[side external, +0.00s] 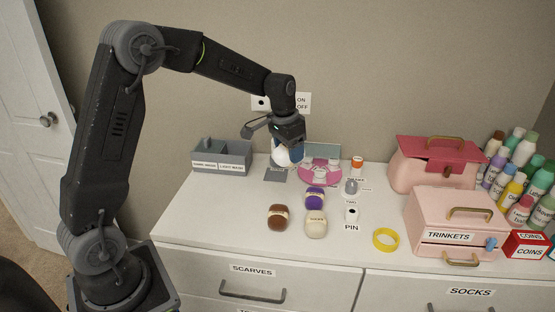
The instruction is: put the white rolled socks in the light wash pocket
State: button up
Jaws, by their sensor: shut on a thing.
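The white rolled socks (282,157) are between the fingers of my gripper (289,153), partly hidden by them. My gripper is shut on them, above the back of the white dresser top near a dark grey square. The grey two-part bin (208,146) stands to the left of my gripper. Its right pocket bears the label LIGHT WASH (231,168); its left pocket's label appears to read DARK WASH. The inside of the pockets is mostly hidden.
Brown (278,217), purple (315,200) and cream (316,225) rolls lie on the dresser top (215,215). A pink round tray (320,171) is right of my gripper. A yellow ring (385,240), pink boxes (455,215) and several bottles stand further right. The front left is clear.

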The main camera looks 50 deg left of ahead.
jog(key=w+a+f+n, duration=0.1)
jog(key=a+n, duration=0.2)
jog(key=a, duration=0.5)
jog(key=w+a+n, duration=0.2)
jog(key=a, duration=0.7)
jog(key=n+y, duration=0.1)
jog(key=n, duration=0.4)
send_over(235, 150)
jog(key=s+d, duration=0.2)
jog(key=d, duration=0.3)
notch_tip(235, 150, down, 2)
jog(key=shift+s+a+g, duration=0.15)
jog(key=shift+s+g, duration=0.05)
jog(key=shift+g, duration=0.1)
jog(key=shift+f, duration=6.05)
jog(key=o, duration=1)
notch_tip(235, 150, up, 14)
jog(key=s+d, duration=0.1)
jog(key=shift+s+d, duration=0.25)
